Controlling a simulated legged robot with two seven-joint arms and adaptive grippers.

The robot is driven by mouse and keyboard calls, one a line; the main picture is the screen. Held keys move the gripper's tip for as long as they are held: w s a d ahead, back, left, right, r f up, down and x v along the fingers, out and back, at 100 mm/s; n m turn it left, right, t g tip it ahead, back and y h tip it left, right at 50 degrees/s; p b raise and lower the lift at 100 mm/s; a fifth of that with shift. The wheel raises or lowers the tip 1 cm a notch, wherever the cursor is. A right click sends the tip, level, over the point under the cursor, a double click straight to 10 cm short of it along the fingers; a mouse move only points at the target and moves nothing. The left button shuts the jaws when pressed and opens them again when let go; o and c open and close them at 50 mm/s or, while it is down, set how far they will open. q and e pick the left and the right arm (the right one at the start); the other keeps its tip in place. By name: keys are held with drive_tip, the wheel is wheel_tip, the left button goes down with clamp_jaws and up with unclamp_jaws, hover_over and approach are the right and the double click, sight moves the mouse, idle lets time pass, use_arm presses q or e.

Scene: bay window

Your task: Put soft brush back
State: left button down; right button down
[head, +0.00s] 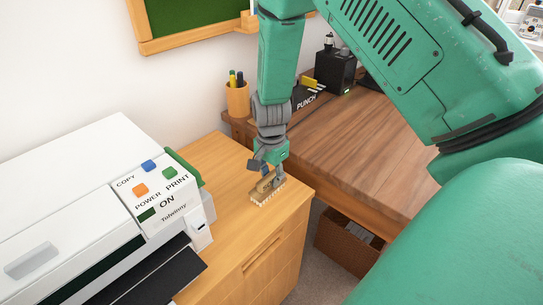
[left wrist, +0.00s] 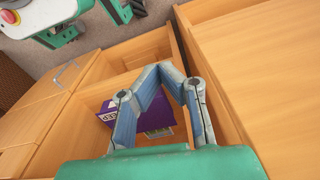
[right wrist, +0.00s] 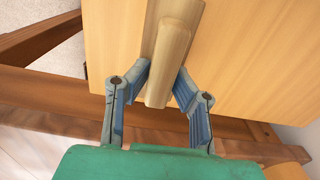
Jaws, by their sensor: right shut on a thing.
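The soft brush (head: 267,190) has a wooden body and pale bristles that point down. It is at the cabinet top near its right edge; I cannot tell whether the bristles touch the surface. My right gripper (head: 266,172) is shut on it from above. In the right wrist view, the brush's long wooden handle (right wrist: 172,50) lies between the fingertips (right wrist: 161,88). My left gripper (left wrist: 168,70) shows only in the left wrist view. Its fingers meet above an open drawer (left wrist: 125,62), with nothing visible between them. The bristles are hidden in the right wrist view.
A white printer (head: 75,190) stands on the wooden cabinet (head: 245,245), left of the brush. A pen cup (head: 238,98) and a black punch box (head: 306,96) stand behind. A brown desk (head: 350,140) adjoins on the right. A purple item (left wrist: 115,108) lies in the open drawer.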

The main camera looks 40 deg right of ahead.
drive_tip(key=shift+f, duration=0.15)
drive_tip(key=c, duration=1.3)
unclamp_jaws()
drive_tip(key=shift+d+f, duration=0.1)
drive_tip(key=shift+d, duration=0.05)
drive_tip(key=shift+r, duration=0.55)
wheel_tip(320, 180, up, 11)
drive_tip(key=shift+f, duration=0.1)
